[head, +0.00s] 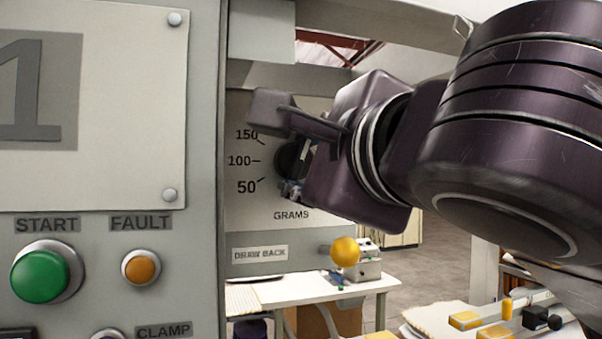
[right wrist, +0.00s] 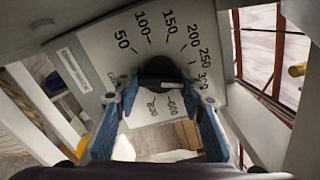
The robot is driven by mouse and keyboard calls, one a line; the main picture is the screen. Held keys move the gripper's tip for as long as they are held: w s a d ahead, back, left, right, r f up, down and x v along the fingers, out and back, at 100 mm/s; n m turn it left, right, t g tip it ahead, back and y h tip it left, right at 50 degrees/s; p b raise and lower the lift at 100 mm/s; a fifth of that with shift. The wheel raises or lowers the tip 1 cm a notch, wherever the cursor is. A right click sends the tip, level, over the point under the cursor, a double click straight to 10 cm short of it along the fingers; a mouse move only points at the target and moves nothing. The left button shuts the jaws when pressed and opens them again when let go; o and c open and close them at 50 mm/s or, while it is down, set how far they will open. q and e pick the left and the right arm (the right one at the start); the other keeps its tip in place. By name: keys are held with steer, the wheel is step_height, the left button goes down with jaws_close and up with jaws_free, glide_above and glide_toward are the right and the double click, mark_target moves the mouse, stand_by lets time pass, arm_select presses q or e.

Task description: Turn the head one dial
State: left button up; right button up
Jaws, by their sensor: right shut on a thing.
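The dial is a dark round knob (head: 289,158) on a grey plate (head: 243,213) marked 50, 100, 150 and GRAMS in the head view. It also shows as a dark knob (right wrist: 160,71) in the right wrist view, with numbers from 50 upward around it. My right gripper (head: 291,166) is shut on the dial, its blue-padded fingers on either side of it in the right wrist view (right wrist: 160,96). The gripper hides the right part of the scale in the head view. I cannot tell where the dial points. My left gripper is not in view.
A grey panel with a large "1" (head: 40,90) stands close on the left, with a green START button (head: 40,276) and an orange FAULT light (head: 141,267). Below the dial are a DRAW BACK label (head: 260,253), a yellow ball knob (head: 345,251) and a white table (head: 300,289).

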steer(key=n+b, duration=0.2)
steer(key=shift+d+f+n, duration=0.15)
steer(key=shift+f+n, duration=0.1)
steer(key=shift+n, duration=0.05)
steer(key=shift+r+n+b, duration=0.1)
steer(key=shift+n+b, duration=0.35)
steer(key=shift+n, duration=0.45)
steer(key=n+b, duration=0.1)
steer(key=n, duration=0.2)
steer(key=shift+r, duration=0.2)
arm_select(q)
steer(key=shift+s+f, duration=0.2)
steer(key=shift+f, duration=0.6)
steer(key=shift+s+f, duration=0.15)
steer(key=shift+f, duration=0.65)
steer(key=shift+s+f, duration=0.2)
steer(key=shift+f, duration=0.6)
arm_select(e)
steer(key=shift+r+n, duration=0.15)
steer(key=shift+n, duration=1.05)
steer(key=shift+r, duration=0.1)
steer(key=o, duration=1.2)
steer(key=shift+w, duration=0.1)
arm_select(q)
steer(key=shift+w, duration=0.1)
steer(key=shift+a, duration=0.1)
